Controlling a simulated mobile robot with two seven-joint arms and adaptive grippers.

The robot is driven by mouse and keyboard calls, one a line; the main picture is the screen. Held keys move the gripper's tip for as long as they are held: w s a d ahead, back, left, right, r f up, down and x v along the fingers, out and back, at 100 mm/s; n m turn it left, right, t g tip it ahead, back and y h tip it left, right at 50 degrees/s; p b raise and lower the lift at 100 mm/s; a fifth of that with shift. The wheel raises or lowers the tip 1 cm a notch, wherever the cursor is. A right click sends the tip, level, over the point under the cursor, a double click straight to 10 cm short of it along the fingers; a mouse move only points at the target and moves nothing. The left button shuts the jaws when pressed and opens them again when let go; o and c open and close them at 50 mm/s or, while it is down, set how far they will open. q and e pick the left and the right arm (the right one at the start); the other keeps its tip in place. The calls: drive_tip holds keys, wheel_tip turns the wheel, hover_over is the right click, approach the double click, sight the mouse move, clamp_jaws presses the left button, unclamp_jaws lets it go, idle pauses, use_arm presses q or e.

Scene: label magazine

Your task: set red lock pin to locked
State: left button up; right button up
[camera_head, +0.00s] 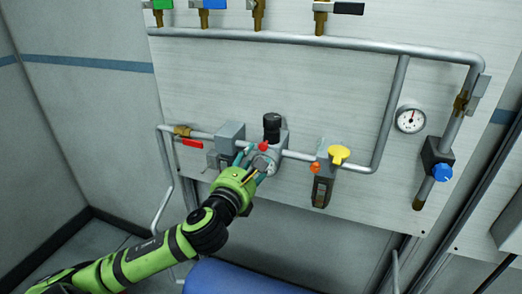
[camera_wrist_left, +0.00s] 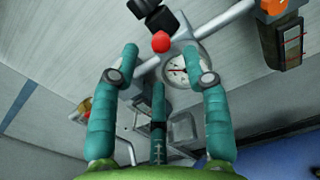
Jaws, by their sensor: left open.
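The red lock pin (camera_head: 263,146) is a small round red knob on the front of a grey regulator body under a black knob (camera_head: 272,121). In the left wrist view the red pin (camera_wrist_left: 160,42) shows just beyond the fingertips, in line with the gap between them. My left gripper (camera_head: 255,159) is open, its teal fingers pointing at the regulator. Its fingers (camera_wrist_left: 160,52) stand on either side of the pin's line; I cannot tell whether they touch it. A round gauge (camera_wrist_left: 180,70) shows behind them. My right gripper is not in view.
A grey pipe (camera_head: 300,155) runs along the panel (camera_head: 330,80). A red lever (camera_head: 192,143) is left of the regulator; a yellow knob (camera_head: 339,154) and orange part (camera_head: 315,167) are right. A blue knob (camera_head: 442,172) and gauge (camera_head: 410,119) are further right.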

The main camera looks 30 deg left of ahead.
sight(262, 148)
use_arm(q)
drive_tip(key=p+x, duration=0.1)
drive_tip(key=x, duration=0.4)
